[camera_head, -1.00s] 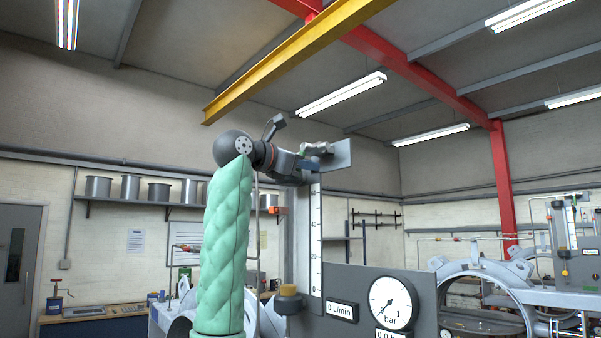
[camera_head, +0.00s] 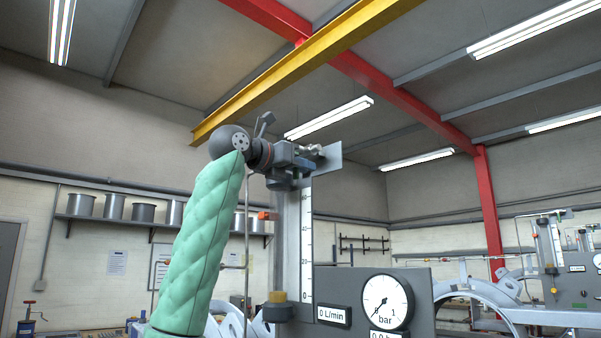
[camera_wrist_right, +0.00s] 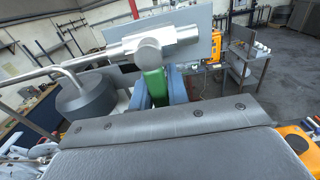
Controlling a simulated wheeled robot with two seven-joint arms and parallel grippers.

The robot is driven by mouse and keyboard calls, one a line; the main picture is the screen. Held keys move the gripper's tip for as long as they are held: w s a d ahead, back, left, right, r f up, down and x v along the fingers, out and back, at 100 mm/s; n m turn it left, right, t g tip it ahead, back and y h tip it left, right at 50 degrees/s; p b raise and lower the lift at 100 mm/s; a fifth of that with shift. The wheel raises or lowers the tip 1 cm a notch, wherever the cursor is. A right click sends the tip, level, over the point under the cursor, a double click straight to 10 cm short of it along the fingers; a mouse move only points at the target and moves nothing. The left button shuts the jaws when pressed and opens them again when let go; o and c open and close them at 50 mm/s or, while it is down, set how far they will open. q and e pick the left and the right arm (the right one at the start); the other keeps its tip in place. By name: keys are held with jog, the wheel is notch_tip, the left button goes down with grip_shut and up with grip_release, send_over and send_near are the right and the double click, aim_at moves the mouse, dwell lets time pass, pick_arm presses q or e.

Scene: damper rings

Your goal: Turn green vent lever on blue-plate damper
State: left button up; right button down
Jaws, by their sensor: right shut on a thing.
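My right gripper (camera_head: 312,155) is at the top of the tall flow-meter column, beside a small grey plate (camera_head: 331,160). The right wrist view shows its two blue fingers (camera_wrist_right: 157,88) shut on a green lever (camera_wrist_right: 154,84), just below a round metal fitting (camera_wrist_right: 151,52). In the head view the fingers hide most of the lever. The plate also shows in the wrist view (camera_wrist_right: 205,36), where it looks grey; I see no clearly blue plate. My left gripper is not in view.
A grey panel with a pressure gauge (camera_head: 386,302) stands below the column's white scale (camera_head: 307,235). A metal pipe (camera_wrist_right: 75,62) runs close by the fingers in the wrist view. A trolley (camera_wrist_right: 243,55) stands farther back. A yellow beam (camera_head: 300,70) hangs high overhead.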

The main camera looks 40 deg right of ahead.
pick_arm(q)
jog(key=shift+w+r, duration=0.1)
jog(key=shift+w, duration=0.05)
pick_arm(e)
jog(key=shift+r, duration=0.15)
jog(key=c, duration=1.4)
grip_release()
jog(key=shift+o, duration=0.2)
jog(key=shift+a, duration=0.1)
